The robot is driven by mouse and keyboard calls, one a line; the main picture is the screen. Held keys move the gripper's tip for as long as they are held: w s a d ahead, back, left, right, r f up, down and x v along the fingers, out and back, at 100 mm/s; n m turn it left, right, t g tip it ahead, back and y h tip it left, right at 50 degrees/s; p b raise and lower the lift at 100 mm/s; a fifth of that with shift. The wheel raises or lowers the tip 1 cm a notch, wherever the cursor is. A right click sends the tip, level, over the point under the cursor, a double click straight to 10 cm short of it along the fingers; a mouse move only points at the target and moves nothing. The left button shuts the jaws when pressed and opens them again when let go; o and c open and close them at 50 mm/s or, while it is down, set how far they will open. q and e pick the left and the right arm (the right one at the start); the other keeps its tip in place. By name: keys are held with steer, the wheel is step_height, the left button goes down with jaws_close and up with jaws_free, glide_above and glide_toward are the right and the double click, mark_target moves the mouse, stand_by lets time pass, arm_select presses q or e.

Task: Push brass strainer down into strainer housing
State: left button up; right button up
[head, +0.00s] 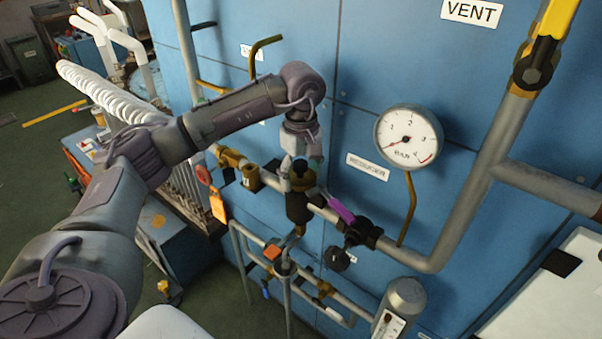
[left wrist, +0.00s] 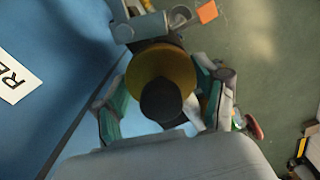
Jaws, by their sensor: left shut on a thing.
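The strainer housing (head: 298,208) is a dark upright body in the pipe line below the panel's REDUCER label. My left gripper (head: 301,167) is directly above it, pointing down. Its fingers are shut on the brass strainer (head: 303,182), whose dark top sits between them. In the left wrist view the strainer (left wrist: 181,68) shows as a round brass disc with a black knob, with a green-padded finger on either side. The strainer appears to be at the housing's mouth, but how deep it sits is hidden. My right gripper is not in view.
A pressure gauge (head: 408,137) is at the right on the blue panel (head: 365,60). A purple-handled valve (head: 342,211) sits close to the housing's right. An orange tag (head: 217,206) hangs to the left. Pipes and valves run below.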

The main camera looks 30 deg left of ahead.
arm_select(q)
steer(key=shift+f+b, duration=0.4)
steer(key=shift+f, duration=0.15)
steer(key=o, duration=1.5)
step_height(320, 180, up, 12)
